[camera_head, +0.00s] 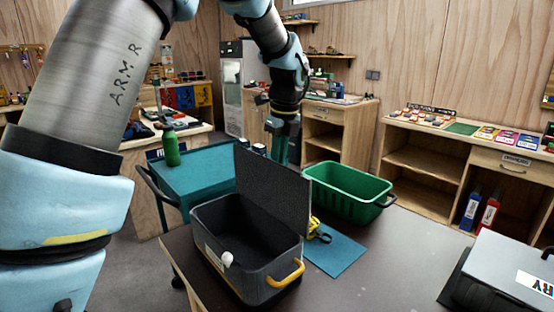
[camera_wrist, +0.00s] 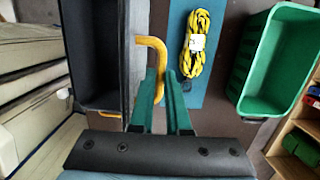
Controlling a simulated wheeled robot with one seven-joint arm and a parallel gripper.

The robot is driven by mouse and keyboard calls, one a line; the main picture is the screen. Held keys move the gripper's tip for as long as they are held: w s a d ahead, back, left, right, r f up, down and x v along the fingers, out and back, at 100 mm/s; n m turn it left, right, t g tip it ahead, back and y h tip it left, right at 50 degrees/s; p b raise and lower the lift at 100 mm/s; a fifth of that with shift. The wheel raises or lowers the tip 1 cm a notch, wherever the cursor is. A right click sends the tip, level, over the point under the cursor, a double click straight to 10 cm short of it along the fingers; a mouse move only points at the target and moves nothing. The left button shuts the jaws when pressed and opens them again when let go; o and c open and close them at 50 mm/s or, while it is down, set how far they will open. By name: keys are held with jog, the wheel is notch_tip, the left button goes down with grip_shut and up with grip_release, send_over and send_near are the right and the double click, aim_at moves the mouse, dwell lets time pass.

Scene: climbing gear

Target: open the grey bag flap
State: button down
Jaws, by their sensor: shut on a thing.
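The grey bag (camera_head: 218,268) stands open-topped at the table's near left edge; its dark inside shows at the left of the wrist view (camera_wrist: 92,55). Its grey flap (camera_head: 268,185) stands about upright along the far side, with the mouth uncovered. My gripper (camera_head: 279,150) is behind the flap, its fingertips hidden there in the head view. In the wrist view my green fingers (camera_wrist: 164,100) are shut around a yellow bar handle (camera_wrist: 153,43), which appears to sit on the flap's outer side. The far end of that handle is hidden by the fingers.
A yellow rope coil (camera_wrist: 196,45) lies on a blue mat (camera_head: 337,256) beside the bag. A green crate (camera_head: 345,193) stands behind the mat. A grey case (camera_head: 505,265) is at the table's right. The table's middle front is clear.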

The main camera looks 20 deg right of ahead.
jog(key=shift+d, duration=0.15)
jog(key=shift+w+d+f+p, duration=0.2)
jog(key=shift+d+f+p, duration=0.1)
jog(key=shift+d, duration=0.3)
jog(key=shift+w+d+f+p, duration=0.15)
jog(key=shift+d+p, duration=0.1)
jog(key=shift+d, duration=0.3)
jog(key=shift+c, duration=1.1)
grip_release()
jog(key=r+p, duration=0.1)
jog(key=a+r+p, duration=0.1)
jog(key=r, duration=0.1)
jog(key=a+r+p, duration=0.1)
jog(key=r, duration=0.1)
jog(key=shift+s, duration=0.3)
